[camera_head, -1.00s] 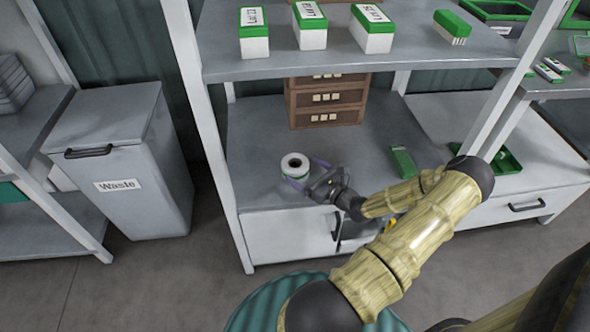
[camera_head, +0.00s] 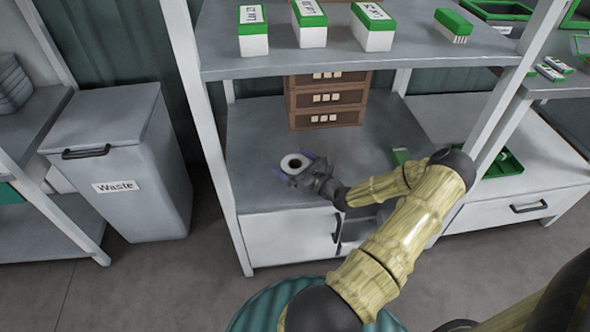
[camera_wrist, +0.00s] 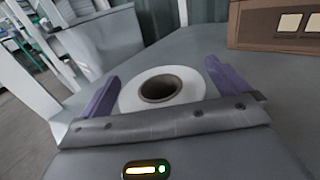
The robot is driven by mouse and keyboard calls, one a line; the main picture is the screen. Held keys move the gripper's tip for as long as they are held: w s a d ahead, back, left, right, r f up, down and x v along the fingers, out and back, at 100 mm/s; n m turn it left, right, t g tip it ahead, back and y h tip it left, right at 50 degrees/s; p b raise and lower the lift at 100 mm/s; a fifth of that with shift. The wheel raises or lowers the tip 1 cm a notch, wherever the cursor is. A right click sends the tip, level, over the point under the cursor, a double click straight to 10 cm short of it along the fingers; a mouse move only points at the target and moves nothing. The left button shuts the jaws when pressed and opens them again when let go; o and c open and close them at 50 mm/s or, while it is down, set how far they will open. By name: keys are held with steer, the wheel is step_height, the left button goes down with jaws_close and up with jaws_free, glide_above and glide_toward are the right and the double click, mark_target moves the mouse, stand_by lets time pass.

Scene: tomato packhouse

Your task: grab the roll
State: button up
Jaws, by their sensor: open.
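A white roll (camera_head: 294,161) with a dark hollow core stands on end on the grey lower shelf, near its left front part. In the wrist view the roll (camera_wrist: 188,91) sits between the two purple fingers, with its open core facing up. My gripper (camera_head: 292,166) is open around the roll, one finger on each side. In the wrist view my gripper (camera_wrist: 162,82) shows a gap between the left finger and the roll. The roll's lower part is hidden by the gripper body, so I cannot tell whether a finger touches it.
Brown drawer boxes (camera_head: 328,100) stand behind the roll. A green item (camera_head: 400,155) lies to the right, partly behind my arm. The upper shelf (camera_head: 350,56) holds green-and-white boxes above. A shelf post (camera_head: 212,140) stands to the left, beside the grey waste bin (camera_head: 115,165).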

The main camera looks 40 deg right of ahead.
steer(key=c, duration=1.1)
steer(key=shift+r, duration=0.1)
step_height(320, 180, up, 10)
steer(key=p, duration=0.4)
